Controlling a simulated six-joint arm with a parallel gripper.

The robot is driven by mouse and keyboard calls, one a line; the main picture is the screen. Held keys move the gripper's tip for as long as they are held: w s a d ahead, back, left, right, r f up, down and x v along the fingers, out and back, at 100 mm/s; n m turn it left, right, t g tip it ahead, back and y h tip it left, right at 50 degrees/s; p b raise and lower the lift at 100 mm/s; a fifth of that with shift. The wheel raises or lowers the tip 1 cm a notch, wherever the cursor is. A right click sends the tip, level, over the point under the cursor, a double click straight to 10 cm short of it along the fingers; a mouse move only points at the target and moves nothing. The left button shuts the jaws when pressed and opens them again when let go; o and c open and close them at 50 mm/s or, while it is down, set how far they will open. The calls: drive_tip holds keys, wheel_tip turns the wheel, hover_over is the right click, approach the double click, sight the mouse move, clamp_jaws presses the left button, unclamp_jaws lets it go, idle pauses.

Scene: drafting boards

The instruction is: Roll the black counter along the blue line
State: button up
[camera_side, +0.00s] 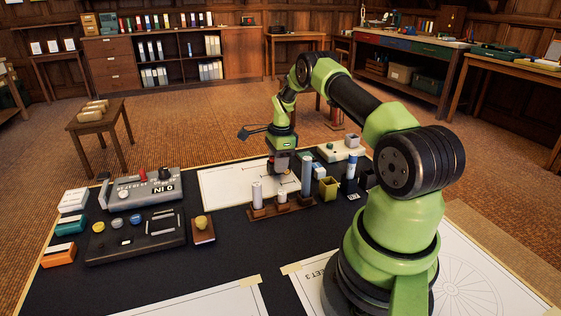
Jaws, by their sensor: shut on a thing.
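My gripper (279,172) points down over a white sheet (225,186) on the dark drafting board (230,260). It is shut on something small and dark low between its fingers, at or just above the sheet. This fits the black counter, but it is too small and too covered to tell its shape or whether it touches the paper. Thin dark lines and small red marks show on the sheet near the fingers. I cannot make out a blue line from here; the gripper and the upright cylinders in front hide part of the sheet.
A wooden rack (283,206) with upright cylinders stands just in front of the gripper. An olive box (327,189) and a blue-and-white bottle-like thing (351,173) stand right. A grey counter device (142,190) and black panel (135,237) lie left. The sheet's left part is clear.

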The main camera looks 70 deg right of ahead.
sight(253, 178)
drive_tip(key=shift+w+a+f, duration=0.1)
drive_tip(key=shift+w+a, duration=0.95)
drive_tip(key=shift+a, duration=0.15)
drive_tip(key=shift+w+a, duration=0.15)
drive_tip(key=shift+a, duration=0.05)
drive_tip(key=shift+w+a, duration=1.25)
drive_tip(key=shift+d, duration=0.1)
idle(1.1)
drive_tip(key=shift+w+r, duration=0.1)
drive_tip(key=shift+r, duration=3)
